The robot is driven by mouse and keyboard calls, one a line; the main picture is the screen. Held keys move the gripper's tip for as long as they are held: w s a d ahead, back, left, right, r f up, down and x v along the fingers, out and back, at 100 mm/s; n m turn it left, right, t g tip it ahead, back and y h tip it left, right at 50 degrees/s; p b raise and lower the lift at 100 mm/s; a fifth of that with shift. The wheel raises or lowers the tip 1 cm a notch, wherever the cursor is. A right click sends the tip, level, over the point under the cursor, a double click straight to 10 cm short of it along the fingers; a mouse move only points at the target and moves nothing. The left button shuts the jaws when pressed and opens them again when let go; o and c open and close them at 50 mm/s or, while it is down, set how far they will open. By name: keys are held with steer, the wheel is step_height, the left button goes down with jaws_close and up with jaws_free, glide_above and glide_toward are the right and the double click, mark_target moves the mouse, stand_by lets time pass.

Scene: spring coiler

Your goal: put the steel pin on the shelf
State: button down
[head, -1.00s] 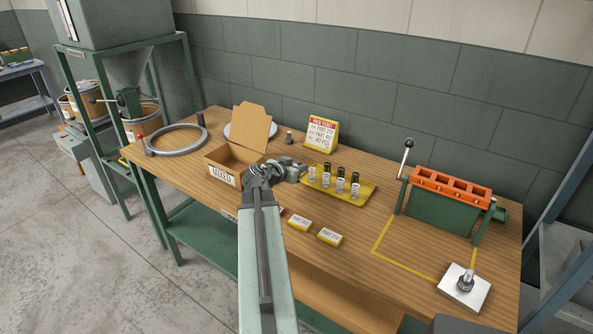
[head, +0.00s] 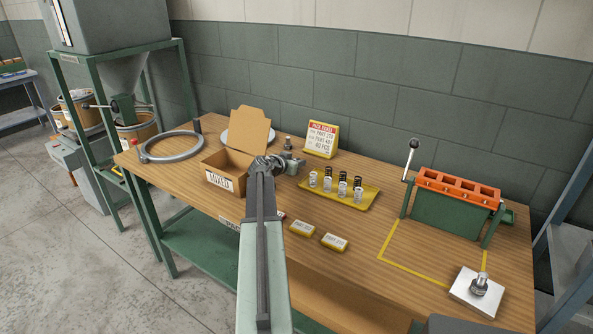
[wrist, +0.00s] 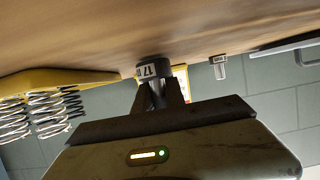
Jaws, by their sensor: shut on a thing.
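My gripper (head: 292,164) is over the workbench, between the open box and the yellow spring tray. In the wrist view my gripper (wrist: 162,100) is shut on a dark grey cylinder with a white band marked 17, which I take to be the steel pin (wrist: 153,68). Its far end is close to the bench top; I cannot tell whether it touches. A green shelf (head: 205,250) runs under the bench, and a blue-grey rack (head: 568,225) stands at the far right.
The tray (head: 368,197) with several springs is to the right. A ticket stand (head: 321,139) and a small grey piece (head: 288,143) stand behind. Labelled blocks (head: 334,242) lie in front.

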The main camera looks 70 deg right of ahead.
steer(key=shift+w, duration=0.1)
steer(key=shift+f, duration=0.3)
steer(key=c, duration=1.4)
jaws_free()
steer(key=shift+r, duration=0.1)
steer(key=shift+a+r+p, duration=0.25)
steer(key=shift+r+p, duration=0.1)
steer(key=shift+p, duration=0.1)
steer(key=p+v, duration=0.4)
steer(key=v, duration=0.6)
steer(key=shift+a+r, duration=0.15)
steer(key=shift+a, duration=0.2)
steer(key=shift+w+a, duration=0.15)
steer(key=shift+a, duration=0.2)
